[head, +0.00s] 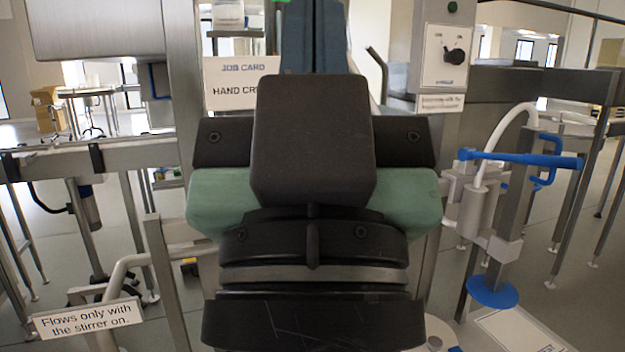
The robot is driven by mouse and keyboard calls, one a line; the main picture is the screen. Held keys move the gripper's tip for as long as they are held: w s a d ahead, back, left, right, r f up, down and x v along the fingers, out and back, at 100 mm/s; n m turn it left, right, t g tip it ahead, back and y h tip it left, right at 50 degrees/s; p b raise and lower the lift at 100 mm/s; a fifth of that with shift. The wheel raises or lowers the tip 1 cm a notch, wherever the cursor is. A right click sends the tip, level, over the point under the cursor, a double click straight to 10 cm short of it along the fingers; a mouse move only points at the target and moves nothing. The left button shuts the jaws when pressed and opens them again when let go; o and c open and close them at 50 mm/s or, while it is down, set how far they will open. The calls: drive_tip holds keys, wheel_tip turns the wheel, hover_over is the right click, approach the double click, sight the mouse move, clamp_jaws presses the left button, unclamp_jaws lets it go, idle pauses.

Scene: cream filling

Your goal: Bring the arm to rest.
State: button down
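The end of my arm fills the middle of the head view, close to the camera. My gripper (313,145) shows as a dark block with black plates and green side parts. Its fingertips are not visible, so I cannot tell whether it is open or shut, or whether it holds anything. The black ringed arm part below it runs down to the bottom edge of the picture. The arm hides much of what stands behind it.
Behind, a job card (240,82) is partly covered. A knob panel (446,55) stands at upper right. A blue valve handle (520,158) on piping and a blue disc (492,291) are at right. At lower left, a sign (87,319) reads "Flows only with the stirrer on."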

wheel_tip(320, 180, up, 24)
drive_tip(key=p, duration=2.4)
drive_tip(key=shift+r, duration=0.25)
drive_tip(key=shift+a, duration=0.1)
